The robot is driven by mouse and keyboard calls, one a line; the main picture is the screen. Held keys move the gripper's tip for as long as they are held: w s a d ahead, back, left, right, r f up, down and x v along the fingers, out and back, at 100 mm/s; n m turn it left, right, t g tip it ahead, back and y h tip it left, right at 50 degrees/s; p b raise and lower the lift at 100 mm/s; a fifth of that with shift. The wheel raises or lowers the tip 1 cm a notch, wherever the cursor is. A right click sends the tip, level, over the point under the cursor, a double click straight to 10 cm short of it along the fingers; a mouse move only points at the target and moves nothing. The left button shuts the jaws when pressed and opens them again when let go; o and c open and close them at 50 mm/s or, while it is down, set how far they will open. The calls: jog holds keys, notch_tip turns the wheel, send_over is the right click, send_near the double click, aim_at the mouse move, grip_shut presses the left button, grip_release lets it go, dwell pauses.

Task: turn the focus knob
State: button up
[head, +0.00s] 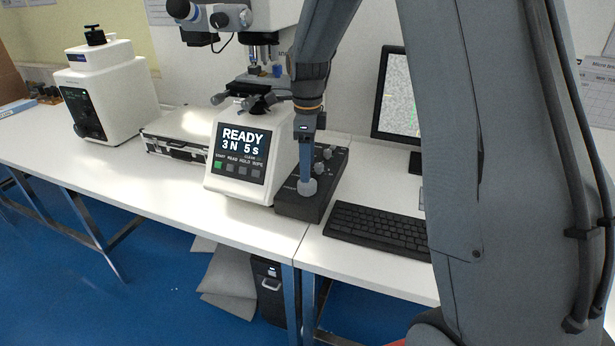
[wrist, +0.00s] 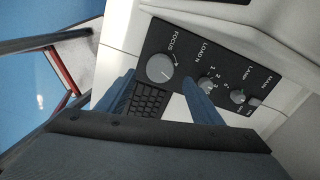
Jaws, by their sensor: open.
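The focus knob (wrist: 160,68) is a round grey knob on the black control box (wrist: 188,42), under the printed word FOCUS in the wrist view. In the head view the knob (head: 307,187) stands at the near end of the box (head: 292,208). My gripper (wrist: 158,76) is open, with one blue finger on either side of the knob in the wrist picture. In the head view my gripper (head: 306,176) points down right over the knob. I cannot tell whether the fingertips reach down around it or touch it.
The LOAD N knob (wrist: 206,84) and LAMP knob (wrist: 238,97) sit further along the box. A black keyboard (head: 378,229) lies to its right. The white tester (head: 240,185) showing READY stands at its left. A monitor (head: 397,95) stands behind.

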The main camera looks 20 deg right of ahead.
aim_at(307, 186)
jog(key=shift+f+p, duration=0.5)
jog(key=shift+f, duration=2.25)
jog(key=c, duration=1.1)
jog(key=shift+o, duration=0.2)
jog(key=shift+n, duration=0.4)
